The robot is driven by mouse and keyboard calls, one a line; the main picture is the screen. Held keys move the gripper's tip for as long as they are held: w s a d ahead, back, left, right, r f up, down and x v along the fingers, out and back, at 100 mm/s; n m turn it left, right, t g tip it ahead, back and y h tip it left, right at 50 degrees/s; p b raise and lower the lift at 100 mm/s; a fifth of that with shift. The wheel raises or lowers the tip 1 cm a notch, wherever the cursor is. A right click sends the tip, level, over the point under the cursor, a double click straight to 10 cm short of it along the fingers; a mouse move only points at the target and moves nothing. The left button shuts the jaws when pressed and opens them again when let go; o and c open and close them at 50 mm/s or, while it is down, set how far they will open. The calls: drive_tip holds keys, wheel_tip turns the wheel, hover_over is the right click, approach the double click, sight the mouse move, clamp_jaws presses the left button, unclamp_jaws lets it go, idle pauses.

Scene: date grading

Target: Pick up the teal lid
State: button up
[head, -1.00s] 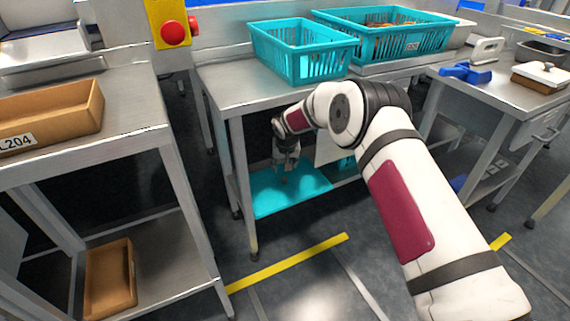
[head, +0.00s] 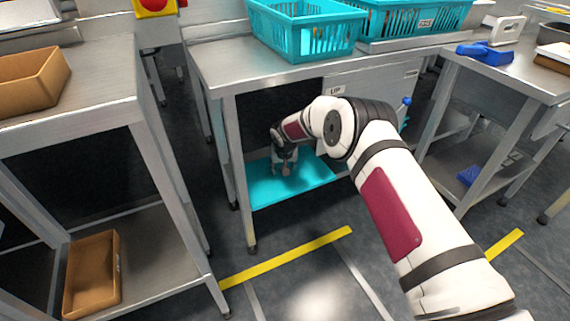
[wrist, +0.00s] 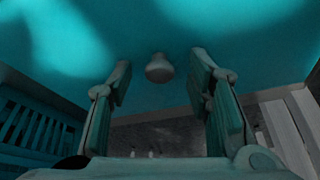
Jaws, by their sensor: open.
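The teal lid (head: 262,190) lies flat on the lower shelf of the middle steel table in the head view. My gripper (head: 287,168) is under the tabletop, just above the lid. In the wrist view the lid's teal surface (wrist: 260,30) fills the upper part, with a round knob (wrist: 159,67) on it. The two fingers of my gripper (wrist: 160,78) are open, one on each side of the knob, with gaps between. Nothing is held. I cannot tell exactly how far the fingertips are from the lid's surface.
The tabletop (head: 215,70) is above my arm and its front legs stand nearby. Two teal slatted crates (head: 300,45) (head: 410,18) sit on top. A slatted teal wall (wrist: 40,128) shows left in the wrist view. Brown trays (head: 92,275) are on the left table. The floor in front is clear.

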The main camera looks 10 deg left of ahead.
drive_tip(key=shift+c, duration=0.6)
clamp_jaws()
drive_tip(key=shift+d, duration=0.15)
